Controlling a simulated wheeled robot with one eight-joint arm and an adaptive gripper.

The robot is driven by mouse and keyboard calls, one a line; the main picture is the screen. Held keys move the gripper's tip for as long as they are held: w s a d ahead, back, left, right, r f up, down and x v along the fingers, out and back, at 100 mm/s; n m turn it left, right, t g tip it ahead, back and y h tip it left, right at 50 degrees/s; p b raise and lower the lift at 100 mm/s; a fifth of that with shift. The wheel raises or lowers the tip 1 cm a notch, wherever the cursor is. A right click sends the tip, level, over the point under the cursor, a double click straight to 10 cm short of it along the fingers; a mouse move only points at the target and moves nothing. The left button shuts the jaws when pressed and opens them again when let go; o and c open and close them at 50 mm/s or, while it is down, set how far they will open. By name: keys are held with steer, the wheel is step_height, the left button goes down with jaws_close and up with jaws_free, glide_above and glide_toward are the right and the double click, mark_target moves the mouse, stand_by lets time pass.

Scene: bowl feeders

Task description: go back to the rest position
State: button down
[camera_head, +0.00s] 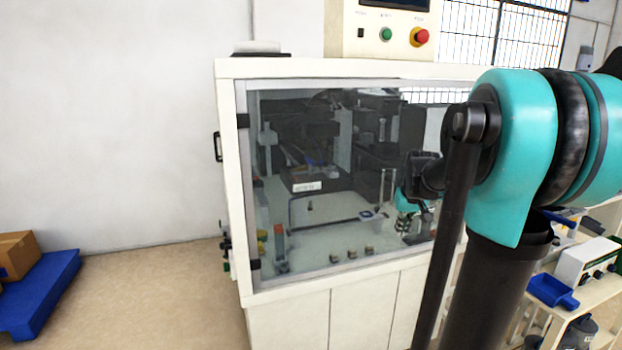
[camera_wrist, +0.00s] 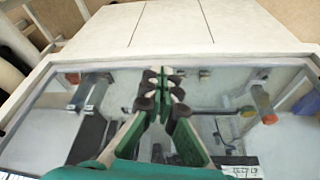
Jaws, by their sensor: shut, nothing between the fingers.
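My gripper (camera_wrist: 165,78) is in the middle of the wrist view, with dark fingertips and green inner pads. The fingertips are together and hold nothing. Behind them is the clear window of the white machine cabinet (camera_head: 228,180). In the head view my gripper shows small at the lower right of the window (camera_head: 345,235), partly hidden behind my arm. I cannot tell how far it is from the pane. The cabinet also shows in the wrist view (camera_wrist: 165,25), with its doors at the top of the picture.
A blue pallet (camera_head: 45,290) with a cardboard box (camera_head: 17,254) lies on the floor at the left. A shelf with a blue bin (camera_head: 552,291) stands at the right. A red button (camera_head: 420,37) sits above the window.

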steer(key=s+a+f, duration=0.4)
steer(key=s+f, duration=0.3)
steer(key=s, duration=0.4)
steer(key=s+a+f, duration=0.4)
steer(key=s+f, duration=0.4)
steer(key=s, duration=0.4)
steer(key=shift+s+a+f, duration=0.25)
steer(key=shift+a+f, duration=0.05)
